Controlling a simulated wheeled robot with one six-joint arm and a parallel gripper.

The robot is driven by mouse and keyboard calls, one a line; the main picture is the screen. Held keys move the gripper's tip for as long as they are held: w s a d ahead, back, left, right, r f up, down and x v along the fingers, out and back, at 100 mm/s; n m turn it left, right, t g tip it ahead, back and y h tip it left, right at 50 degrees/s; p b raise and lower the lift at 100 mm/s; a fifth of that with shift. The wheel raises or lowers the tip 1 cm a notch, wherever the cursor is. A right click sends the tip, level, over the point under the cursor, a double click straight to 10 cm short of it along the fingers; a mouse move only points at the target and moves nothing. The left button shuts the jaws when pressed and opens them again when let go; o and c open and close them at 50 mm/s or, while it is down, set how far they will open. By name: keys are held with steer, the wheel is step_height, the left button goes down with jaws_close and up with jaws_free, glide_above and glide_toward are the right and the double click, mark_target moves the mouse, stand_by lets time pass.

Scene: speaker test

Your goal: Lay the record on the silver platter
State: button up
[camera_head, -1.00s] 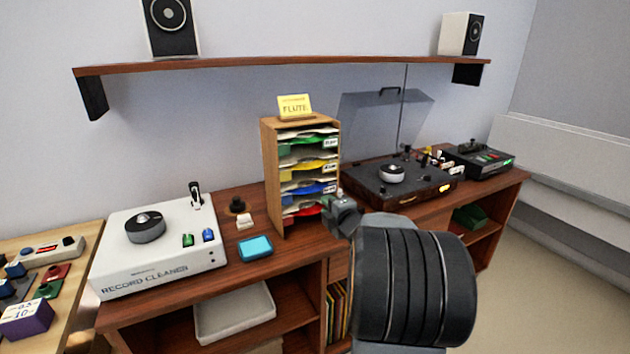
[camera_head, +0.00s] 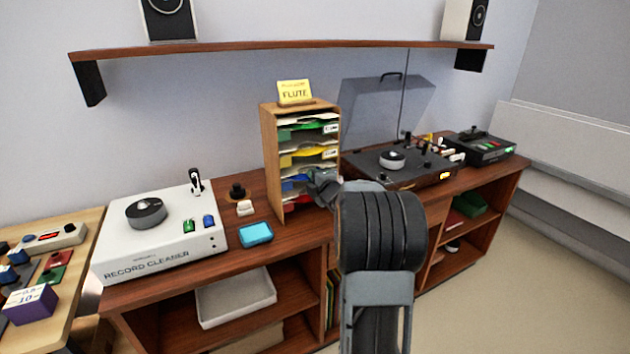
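A wooden rack (camera_head: 268,150) stands mid-counter, with flat pale and coloured pieces in its slots: green (camera_head: 300,134), yellow (camera_head: 300,159) and blue (camera_head: 294,184). I cannot tell which is the record. A dark turntable (camera_head: 405,180) with a raised clear lid stands right of the rack. A small round silver-topped disc (camera_head: 392,157) sits on it, and nothing lies on that disc. My gripper (camera_head: 320,186) is at the rack's lower right front, overlapping its lower slots in view. Its fingers are small and dark, so their opening and any grasp cannot be made out.
A white record cleaner (camera_head: 150,258) with a round knob stands at the left, beside a blue pad (camera_head: 256,233). A shelf (camera_head: 290,50) with speakers hangs above. A black device (camera_head: 482,150) is at the right. The counter's front strip is partly clear.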

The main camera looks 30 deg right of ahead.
steer(key=shift+b, duration=0.3)
jaws_close()
stand_by(0.8)
steer(key=s+a, duration=0.2)
steer(key=s, duration=1.6)
steer(key=shift+a+r+b, duration=0.25)
steer(key=shift+r+b, duration=0.05)
steer(key=shift+b, duration=0.05)
stand_by(0.8)
steer(key=shift+s, duration=0.1)
